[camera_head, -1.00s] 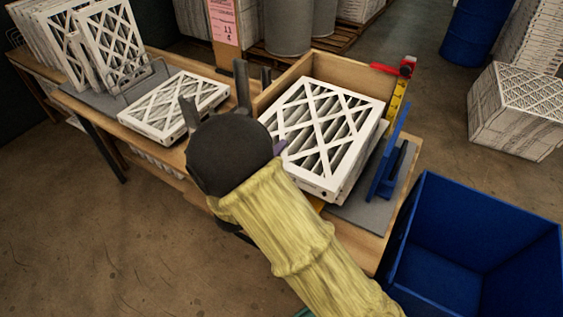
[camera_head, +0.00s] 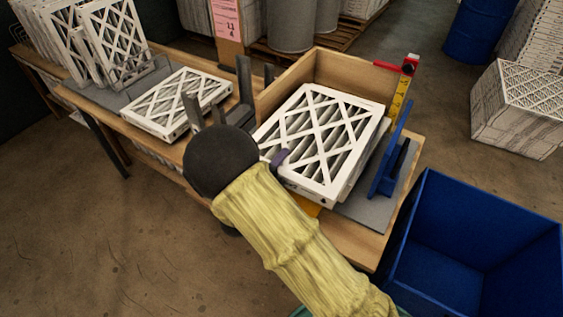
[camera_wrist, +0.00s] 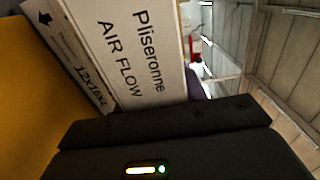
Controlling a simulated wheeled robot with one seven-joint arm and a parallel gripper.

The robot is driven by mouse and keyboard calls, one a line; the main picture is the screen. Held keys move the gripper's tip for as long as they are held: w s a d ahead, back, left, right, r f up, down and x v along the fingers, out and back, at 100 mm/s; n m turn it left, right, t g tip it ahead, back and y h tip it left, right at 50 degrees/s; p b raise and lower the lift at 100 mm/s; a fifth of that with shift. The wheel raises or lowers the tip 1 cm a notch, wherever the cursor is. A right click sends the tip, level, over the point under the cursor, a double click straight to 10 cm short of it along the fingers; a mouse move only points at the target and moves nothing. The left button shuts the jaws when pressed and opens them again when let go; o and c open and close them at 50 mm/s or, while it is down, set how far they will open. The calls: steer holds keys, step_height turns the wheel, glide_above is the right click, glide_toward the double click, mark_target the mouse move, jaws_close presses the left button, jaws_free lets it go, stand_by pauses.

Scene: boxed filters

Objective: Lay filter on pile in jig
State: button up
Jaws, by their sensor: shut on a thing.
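My gripper (camera_head: 279,159) is shut on the near left edge of a white-framed pleated filter (camera_head: 322,138); one purple fingertip shows on its top. The filter lies flat over the pile in the wooden jig (camera_head: 283,83), turned somewhat to its walls. White edges of the pile (camera_head: 372,155) show below on the right; whether the filter touches it I cannot tell. In the wrist view a printed filter edge (camera_wrist: 130,45) reads "AIR FLOW", beside another labelled edge (camera_wrist: 65,55).
A blue upright bracket (camera_head: 388,165) and a yellow ruler with a red top (camera_head: 401,90) stand right of the pile. Another filter (camera_head: 178,102) lies flat on the bench, with upright filters (camera_head: 115,45) behind. A blue bin (camera_head: 470,235) is at front right.

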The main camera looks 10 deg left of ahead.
steer(key=shift+f, duration=0.15)
steer(key=o, duration=1.1)
steer(key=shift+r, duration=0.2)
steer(key=b+v, duration=0.2)
steer(key=v, duration=1)
steer(key=shift+a, duration=0.1)
